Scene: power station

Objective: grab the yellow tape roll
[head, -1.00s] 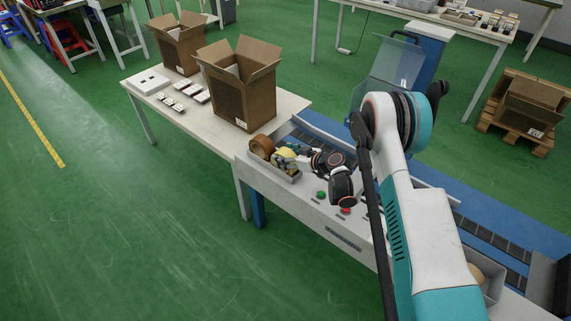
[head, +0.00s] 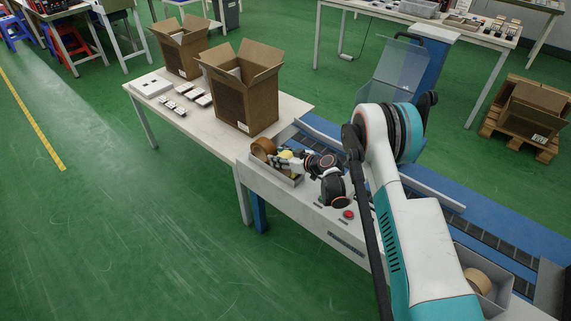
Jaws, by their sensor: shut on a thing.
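The yellow tape roll (head: 286,154) is small in the head view and sits at the grey tray on the near end of the conveyor. My gripper (head: 278,163) reaches into this tray from the right and is shut on the yellow roll. The fingers and wrist cover much of the roll, so only a small yellow patch shows. I cannot tell whether the roll still touches the tray floor.
A brown tape roll (head: 263,147) stands in the same grey tray (head: 288,183), left of my gripper. An open cardboard box (head: 246,98) stands on the white table (head: 206,127) behind. A red button (head: 348,214) is on the conveyor's side. Another tray at lower right holds a tan roll (head: 478,281).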

